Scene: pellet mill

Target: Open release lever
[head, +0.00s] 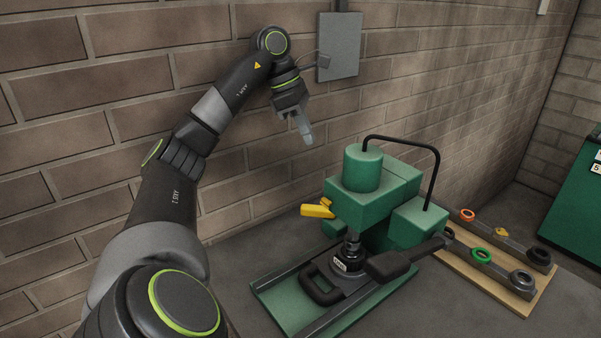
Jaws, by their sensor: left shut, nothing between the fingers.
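A green press (372,200) stands on the grey table. A short yellow lever (317,211) sticks out from its left side; I take it to be the release lever. It points left and slightly down, apart from my gripper. A dark handle with a thick grip (392,264) reaches across the front right of the press. My left gripper (307,138) is shut and empty, in the air near the brick wall, up and left of the press. Its fingers point down. My right gripper is not in view.
A black die with a looped handle (322,287) sits at the front of the press on a green base plate (275,300). A wooden board (490,275) with ringed parts lies to the right. A grey wall box (340,47) hangs behind my left gripper. Air left of the press is clear.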

